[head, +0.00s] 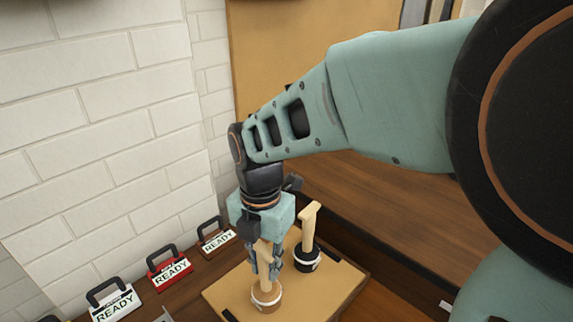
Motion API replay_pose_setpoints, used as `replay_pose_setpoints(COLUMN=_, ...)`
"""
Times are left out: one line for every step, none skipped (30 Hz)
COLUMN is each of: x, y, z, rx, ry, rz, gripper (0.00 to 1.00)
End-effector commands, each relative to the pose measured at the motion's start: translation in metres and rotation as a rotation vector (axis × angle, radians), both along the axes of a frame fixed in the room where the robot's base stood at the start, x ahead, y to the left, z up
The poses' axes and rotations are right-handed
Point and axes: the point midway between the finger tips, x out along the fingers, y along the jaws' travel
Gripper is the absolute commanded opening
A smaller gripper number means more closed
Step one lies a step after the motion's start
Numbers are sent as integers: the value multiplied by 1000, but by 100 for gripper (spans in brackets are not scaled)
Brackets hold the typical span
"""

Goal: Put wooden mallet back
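A wooden mallet with a brown head and white band (267,298) stands head down on a light wooden board (325,300), its pale handle pointing up. My gripper (265,266) points down over it, with one finger on each side of the handle. The fingers are close to the handle, but I cannot tell whether they press on it. The upper handle is partly hidden by the gripper. A second mallet with a black head (307,259) and pale handle stands upright on the board, just right of my gripper.
A brown wooden surface (400,205) lies behind and right of the board. Black strips mark the board's edges.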

Motion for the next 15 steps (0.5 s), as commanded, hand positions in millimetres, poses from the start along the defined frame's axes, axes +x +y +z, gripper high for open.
replay_pose_setpoints(x=0, y=0, z=0, rx=0, ry=0, rz=0, gripper=24)
replay_pose_setpoints(x=0, y=0, z=0, rx=-1, ry=0, rz=0, gripper=27)
replay_pose_setpoints(x=0, y=0, z=0, rx=-1, ry=0, rz=0, gripper=32)
replay_pose_setpoints(x=0, y=0, z=0, rx=-1, ry=0, rz=0, gripper=35)
replay_pose_setpoints(x=0, y=0, z=0, rx=-1, ry=0, rz=0, gripper=36)
replay_pose_setpoints(x=0, y=0, z=0, rx=-1, ry=0, rz=0, gripper=36)
replay_pose_setpoints(x=0, y=0, z=0, rx=-1, ry=0, rz=0, gripper=36)
replay_pose_setpoints(x=0, y=0, z=0, rx=-1, ry=0, rz=0, gripper=36)
replay_pose_setpoints(x=0, y=0, z=0, rx=-1, ry=0, rz=0, gripper=36)
replay_pose_setpoints(x=0, y=0, z=0, rx=-1, ry=0, rz=0, gripper=36)
replay_pose_setpoints(x=0, y=0, z=0, rx=-1, ry=0, rz=0, gripper=36)
replay_pose_setpoints(x=0, y=0, z=0, rx=-1, ry=0, rz=0, gripper=36)
replay_pose_setpoints(x=0, y=0, z=1, rx=0, ry=0, rz=0, gripper=36)
replay_pose_setpoints(x=0, y=0, z=1, rx=0, ry=0, rz=0, gripper=36)
replay_pose_setpoints(x=0, y=0, z=3, rx=0, ry=0, rz=0, gripper=36)
